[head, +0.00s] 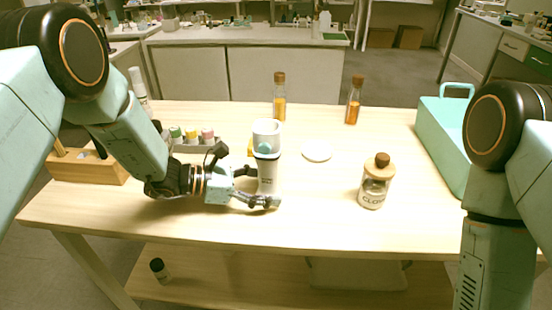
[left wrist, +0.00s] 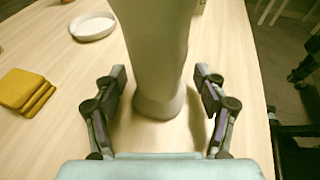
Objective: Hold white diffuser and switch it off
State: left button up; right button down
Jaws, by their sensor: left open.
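The white diffuser (head: 268,172) stands upright on the table near its front, a pale cylinder with a wider top and a teal round spot near the top. It also shows in the left wrist view (left wrist: 158,55), its base on the wood. My left gripper (head: 259,188) is low beside it, with the fingers open. In the left wrist view my left gripper (left wrist: 160,92) has one finger on each side of the diffuser, with gaps visible at both sides. My right arm comes in at the right, but its gripper is out of the frame.
A corked glass jar (head: 373,184) stands to the right, a white dish (head: 317,151) behind. Two amber bottles (head: 279,98) (head: 353,101) stand at the back. A teal carrier (head: 443,139) is at right. Yellow squares (left wrist: 24,91) lie left in the wrist view.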

pick_arm(q)
jog(key=shift+a, duration=0.35)
jog(key=shift+s+a, duration=0.15)
jog(key=shift+c, duration=0.6)
jog(key=shift+d, duration=0.25)
jog(key=c, duration=0.4)
jog(key=shift+a, duration=0.2)
jog(key=c, duration=0.3)
jog(key=shift+d, duration=0.15)
jog(key=shift+f, duration=0.1)
dwell(0.8)
